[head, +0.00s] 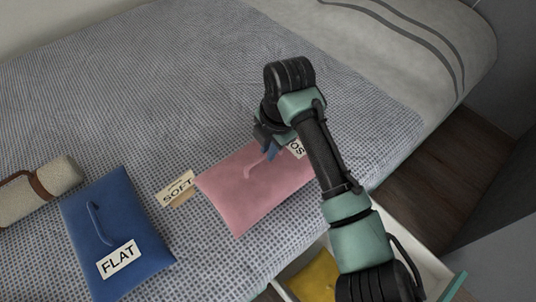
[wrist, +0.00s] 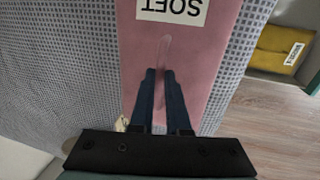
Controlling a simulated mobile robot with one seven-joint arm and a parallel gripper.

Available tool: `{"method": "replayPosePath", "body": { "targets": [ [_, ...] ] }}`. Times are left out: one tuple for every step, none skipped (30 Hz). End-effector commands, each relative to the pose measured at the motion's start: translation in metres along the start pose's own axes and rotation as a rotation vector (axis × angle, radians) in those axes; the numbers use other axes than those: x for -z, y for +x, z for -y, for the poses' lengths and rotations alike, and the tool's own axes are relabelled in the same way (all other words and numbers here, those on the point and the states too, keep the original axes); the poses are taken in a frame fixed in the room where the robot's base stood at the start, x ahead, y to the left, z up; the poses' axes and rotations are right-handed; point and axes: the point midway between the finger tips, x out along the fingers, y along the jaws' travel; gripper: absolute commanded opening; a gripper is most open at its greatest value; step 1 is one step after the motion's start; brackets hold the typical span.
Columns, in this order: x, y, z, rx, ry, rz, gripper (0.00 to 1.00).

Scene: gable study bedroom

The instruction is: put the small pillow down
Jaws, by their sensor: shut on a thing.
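The small pillow is pink (head: 240,195), with a raised strap on top and a white SOFT label. It lies flat on or just above the checked bed cover near the bed's front edge; I cannot tell whether it touches. My gripper (head: 268,148) is over its upper part, and my arm hides its right end and part of the label. In the wrist view the two dark fingers of my gripper (wrist: 161,75) are close together on the strap of the pink pillow (wrist: 190,62).
A blue pillow labelled FLAT (head: 95,225) and a beige roll with a brown strap (head: 38,190) lie left on the bed (head: 180,90). A SOFT card (head: 178,186) stands beside the pink pillow. Below the bed edge, an open drawer holds a yellow item (head: 315,277).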

Motion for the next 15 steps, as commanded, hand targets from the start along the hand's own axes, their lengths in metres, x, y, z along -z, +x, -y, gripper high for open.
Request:
{"method": "replayPosePath", "body": {
  "targets": [
    [-0.0003,0.0091,0.0019,0.0,0.0,0.001,0.0],
    [-0.0004,0.0102,0.0021,-0.001,0.0,0.001,0.0],
    [-0.0004,0.0103,0.0019,-0.002,0.0,0.001,0.0],
    [-0.0005,0.0097,0.0017,-0.002,0.0,0.001,0.0],
    [-0.0005,0.009,0.0015,-0.002,0.0,0.001,0.0],
    [-0.0004,0.0086,0.0014,-0.002,0.0,0.001,0.0],
    [-0.0004,0.0085,0.0014,-0.002,0.0,0.001,0.0],
    [-0.0004,0.0084,0.0014,-0.002,0.0,0.001,0.0],
    [-0.0004,0.0085,0.0014,-0.002,0.0,0.001,0.0],
    [-0.0003,0.009,0.0015,-0.002,0.0,0.001,0.0],
    [-0.0003,0.0097,0.0017,-0.002,0.0,0.001,0.0],
    [-0.0001,0.0111,0.002,-0.001,0.0,0.001,0.0],
    [0.0,0.0121,0.0024,0.0,0.0,0.0,0.16],
    [-0.0001,0.0117,0.0023,0.0,0.0,0.0,0.21],
    [-0.0001,0.0116,0.0023,0.0,0.0,0.0,0.29]
  ]
}}
